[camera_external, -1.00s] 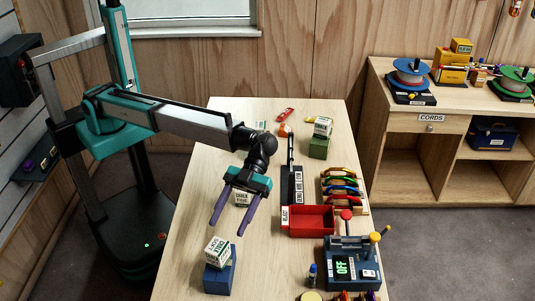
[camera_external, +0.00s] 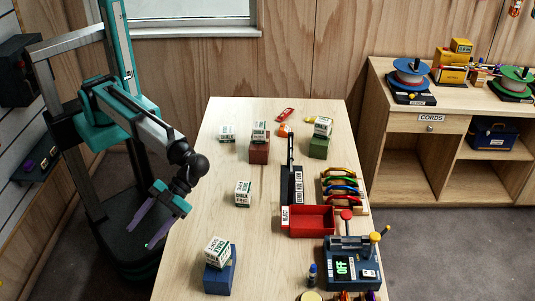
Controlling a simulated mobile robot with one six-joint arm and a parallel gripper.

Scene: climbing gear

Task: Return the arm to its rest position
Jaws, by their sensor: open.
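My gripper (camera_external: 148,229) is open and empty, off the table's left edge, with its purple fingers pointing down and left. My arm (camera_external: 150,130) is folded in toward my column, beside the table. No object is between the fingers.
The wooden table (camera_external: 205,190) bears chalk boxes (camera_external: 243,194), one on a blue block (camera_external: 220,279), one on a dark red block (camera_external: 260,152) and one on a green block (camera_external: 318,149). A red tray (camera_external: 312,220) and a device reading OFF (camera_external: 350,265) stand at right.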

